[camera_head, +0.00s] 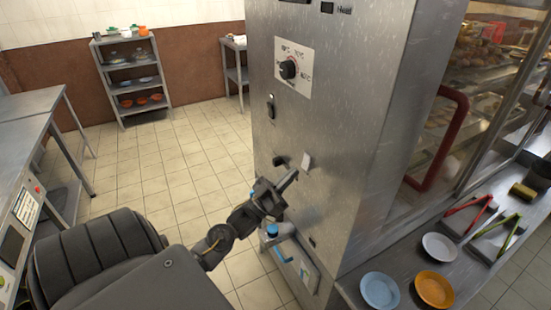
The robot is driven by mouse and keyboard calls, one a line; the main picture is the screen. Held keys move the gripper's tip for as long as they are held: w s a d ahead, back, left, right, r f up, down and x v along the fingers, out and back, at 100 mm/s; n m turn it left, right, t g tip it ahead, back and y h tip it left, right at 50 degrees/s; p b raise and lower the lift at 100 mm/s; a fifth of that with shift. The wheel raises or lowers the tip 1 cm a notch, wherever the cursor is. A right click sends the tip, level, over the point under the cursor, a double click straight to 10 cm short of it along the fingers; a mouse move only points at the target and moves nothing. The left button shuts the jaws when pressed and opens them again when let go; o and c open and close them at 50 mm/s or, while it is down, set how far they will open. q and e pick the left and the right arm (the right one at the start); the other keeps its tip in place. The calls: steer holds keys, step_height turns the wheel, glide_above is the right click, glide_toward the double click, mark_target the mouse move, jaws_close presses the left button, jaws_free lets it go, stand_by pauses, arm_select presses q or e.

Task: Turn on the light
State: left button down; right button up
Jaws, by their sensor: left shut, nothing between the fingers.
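A tall steel cabinet (345,130) stands in front of me. Its front face carries a round black dial (288,69) on a white temperature plate. Below the dial is a small switch (271,101). Lower down are another small dark switch (279,161) and a small pale plate (306,161). I cannot tell which one controls the light. My left gripper (292,177) is shut and empty, its tips close below the dark switch and the pale plate. I cannot tell whether it touches the cabinet. My right gripper is not in view.
A glass display case with a red handle (440,140) is on the right. A blue plate (380,290), an orange plate (434,289), a white plate (440,247) and tongs (497,236) lie on the counter. A shelf (130,75) stands at the back left. Tiled floor is clear between.

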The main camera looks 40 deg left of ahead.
arm_select(q)
steer(key=shift+w+d, duration=0.2)
steer(key=shift+w, duration=0.6)
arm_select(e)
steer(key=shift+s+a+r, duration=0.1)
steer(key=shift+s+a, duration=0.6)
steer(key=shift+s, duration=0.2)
arm_select(q)
steer(key=shift+d, duration=0.1)
